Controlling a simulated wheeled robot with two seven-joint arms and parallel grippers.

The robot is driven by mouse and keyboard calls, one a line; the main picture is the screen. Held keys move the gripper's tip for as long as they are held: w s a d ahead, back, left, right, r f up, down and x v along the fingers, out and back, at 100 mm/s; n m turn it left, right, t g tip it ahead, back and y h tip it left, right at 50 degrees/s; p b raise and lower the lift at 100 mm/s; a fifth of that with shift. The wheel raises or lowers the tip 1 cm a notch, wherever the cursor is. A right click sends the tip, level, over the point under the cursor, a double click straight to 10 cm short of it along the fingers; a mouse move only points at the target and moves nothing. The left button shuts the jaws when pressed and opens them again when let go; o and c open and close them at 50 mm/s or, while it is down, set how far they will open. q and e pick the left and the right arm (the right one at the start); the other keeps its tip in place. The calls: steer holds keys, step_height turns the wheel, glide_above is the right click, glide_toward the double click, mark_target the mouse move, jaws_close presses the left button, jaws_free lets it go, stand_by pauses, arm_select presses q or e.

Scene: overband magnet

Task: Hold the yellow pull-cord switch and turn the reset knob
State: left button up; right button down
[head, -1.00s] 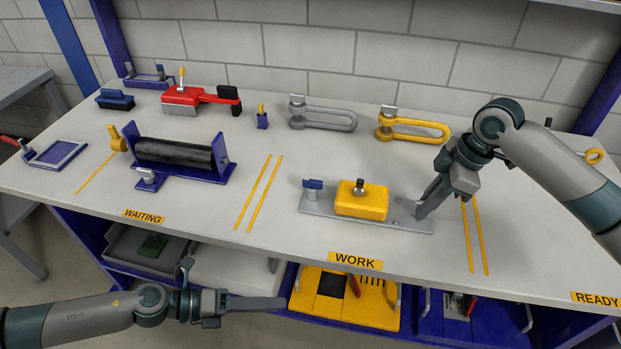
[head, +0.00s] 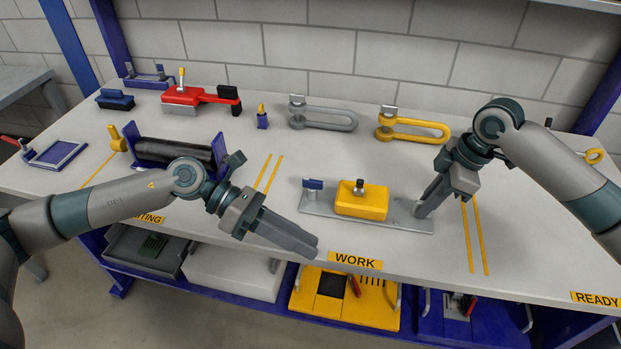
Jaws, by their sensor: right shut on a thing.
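The yellow pull-cord switch (head: 361,203) is a yellow box on a long grey plate (head: 325,206), lying on the bench behind the WORK label. A small dark and silver knob (head: 359,186) stands on top of the box. A blue-topped post (head: 312,187) stands at the plate's left end. My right gripper (head: 420,212) is shut on the plate's right end. My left gripper (head: 308,246) is over the front edge of the bench, left of the WORK label and in front of the plate. Its fingers lie close together, with nothing seen between them.
A black roller in a blue frame (head: 227,165) stands at left, partly hidden by my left arm. Grey (head: 325,118) and yellow (head: 415,130) shackles, a red tool (head: 185,96) and a small blue item (head: 262,120) lie behind.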

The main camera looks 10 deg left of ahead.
mark_target(313, 180)
arm_select(q)
steer(key=w+d+m+y, duration=0.1)
steer(key=w+y, duration=0.1)
steer(key=w+r+m+y, duration=0.1)
steer(key=w+m+y, duration=0.1)
steer(key=w, duration=0.1)
steer(key=w+d+m+g+y, duration=0.1)
steer(key=w+y, duration=0.1)
steer(key=shift+w+d+r, duration=0.3)
steer(key=shift+w+r, duration=0.05)
steer(key=w+a+r+y, duration=0.1)
steer(key=w+r+y, duration=0.1)
steer(key=w+a+r+m+t+y, duration=0.1)
steer(key=w+y, duration=0.1)
steer(key=w, duration=0.1)
steer(key=w+a+r+t+y, duration=0.1)
steer(key=w+r+y, duration=0.1)
steer(key=w, duration=0.1)
steer(key=shift+a+r+m+y, duration=0.25)
steer(key=shift+r+m+y, duration=0.1)
steer(key=shift+m+y, duration=0.05)
steer(key=shift+w+a+r, duration=0.25)
steer(key=shift+w+a, duration=0.05)
steer(key=shift+w, duration=0.05)
steer(key=shift+f, duration=0.1)
steer(key=shift+f, duration=4.45)
steer(key=shift+c, duration=0.5)
